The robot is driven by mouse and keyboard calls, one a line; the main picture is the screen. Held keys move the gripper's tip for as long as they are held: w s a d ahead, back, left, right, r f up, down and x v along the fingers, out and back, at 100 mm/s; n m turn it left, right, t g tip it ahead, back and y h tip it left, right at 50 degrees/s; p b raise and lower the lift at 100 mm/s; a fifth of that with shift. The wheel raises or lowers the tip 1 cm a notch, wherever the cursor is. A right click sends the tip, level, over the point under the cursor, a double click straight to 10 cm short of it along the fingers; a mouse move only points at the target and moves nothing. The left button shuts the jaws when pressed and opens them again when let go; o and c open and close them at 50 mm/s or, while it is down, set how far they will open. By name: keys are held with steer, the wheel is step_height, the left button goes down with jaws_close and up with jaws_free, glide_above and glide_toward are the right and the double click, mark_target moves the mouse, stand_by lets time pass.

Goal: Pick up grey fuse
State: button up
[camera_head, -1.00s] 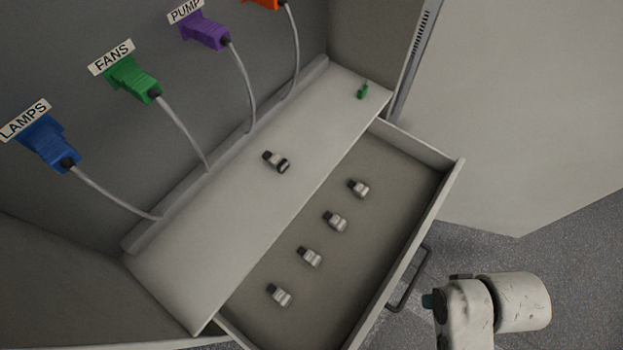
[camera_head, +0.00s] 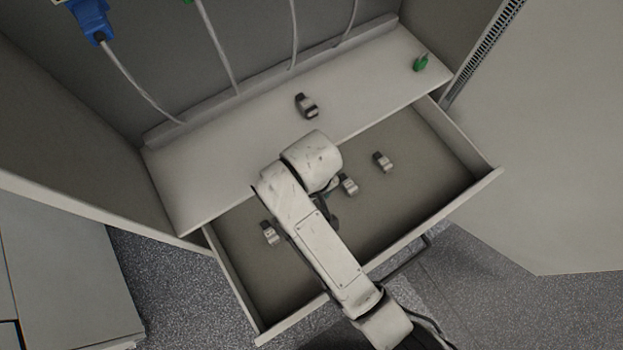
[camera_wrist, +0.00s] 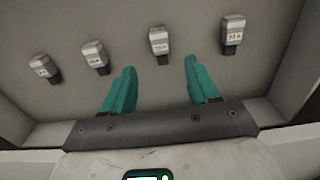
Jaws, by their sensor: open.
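Several grey fuses with dark ends lie in a row in the open drawer (camera_head: 420,190). In the head view I see one at the left (camera_head: 270,232), one beside my arm (camera_head: 347,184) and one farther right (camera_head: 383,161); my arm covers part of the row. In the wrist view, my gripper (camera_wrist: 160,70) has its teal fingers apart and empty. One grey fuse (camera_wrist: 159,42) lies ahead of the gap between the fingertips. Others lie to the right (camera_wrist: 232,32), left (camera_wrist: 95,56) and far left (camera_wrist: 43,66). Their labels are too small to read surely.
A dark fuse with a light band (camera_head: 307,105) lies on the shelf (camera_head: 215,165) above the drawer. A small green piece (camera_head: 421,63) is at the shelf's right end. Drawer walls surround the fuses. Cables hang behind, with a blue plug (camera_head: 90,18) at upper left.

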step_height(320, 180, down, 10)
steer(key=shift+s+d+r, duration=0.1)
steer(key=shift+s+r, duration=0.05)
steer(key=shift+r, duration=0.05)
stand_by(0.3)
jaws_close()
stand_by(0.5)
steer(key=shift+r, duration=0.1)
